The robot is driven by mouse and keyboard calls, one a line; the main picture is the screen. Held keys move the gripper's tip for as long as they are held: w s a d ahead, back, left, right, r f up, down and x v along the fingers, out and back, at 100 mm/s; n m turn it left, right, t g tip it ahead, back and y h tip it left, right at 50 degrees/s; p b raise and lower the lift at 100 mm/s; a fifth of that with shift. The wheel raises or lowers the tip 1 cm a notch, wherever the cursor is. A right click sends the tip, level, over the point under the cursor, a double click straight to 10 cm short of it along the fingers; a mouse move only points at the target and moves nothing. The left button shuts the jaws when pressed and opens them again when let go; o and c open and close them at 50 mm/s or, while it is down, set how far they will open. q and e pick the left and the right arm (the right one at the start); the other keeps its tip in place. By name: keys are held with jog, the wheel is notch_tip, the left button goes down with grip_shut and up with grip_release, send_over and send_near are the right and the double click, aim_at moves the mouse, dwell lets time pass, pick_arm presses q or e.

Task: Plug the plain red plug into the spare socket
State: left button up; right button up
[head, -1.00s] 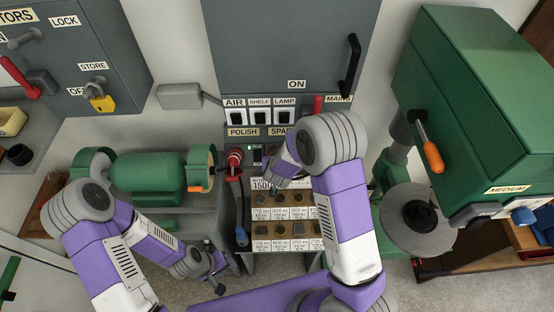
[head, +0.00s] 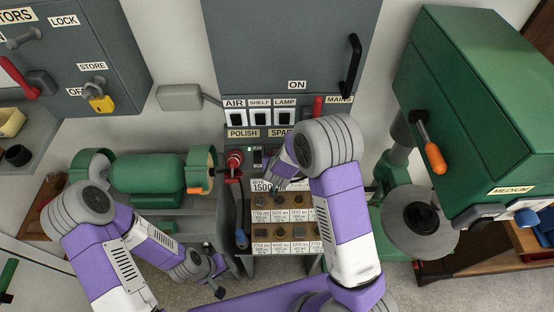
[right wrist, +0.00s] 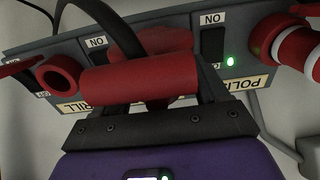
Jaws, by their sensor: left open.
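The plain red plug (right wrist: 140,75) lies across my right gripper in the right wrist view, with a black cable arching up behind it. My right gripper's (right wrist: 160,100) dark fingers appear shut on it, though their tips are hidden. Red socket parts (right wrist: 150,42) show just behind the plug, in the middle of the panel. I cannot tell whether plug and socket touch. In the head view my right gripper (head: 275,188) is at the panel below the SPARE label (head: 281,132), mostly covered by my arm. My left gripper (head: 221,279) is open and empty, low and away from the panel.
A red plug with white bands sits in the POLISH socket (head: 234,158); its lead hangs below. Another red socket (right wrist: 60,75) is beside the plug in the wrist view. A labelled rack (head: 285,222) stands below the panel. A green grinder (head: 148,178) and drill press (head: 470,110) flank it.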

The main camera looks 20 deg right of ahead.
jog(key=v, duration=0.7)
jog(key=shift+s+r, duration=0.2)
jog(key=shift+s, duration=0.05)
pick_arm(q)
jog(key=shift+r, duration=0.2)
pick_arm(e)
jog(key=shift+a, duration=0.1)
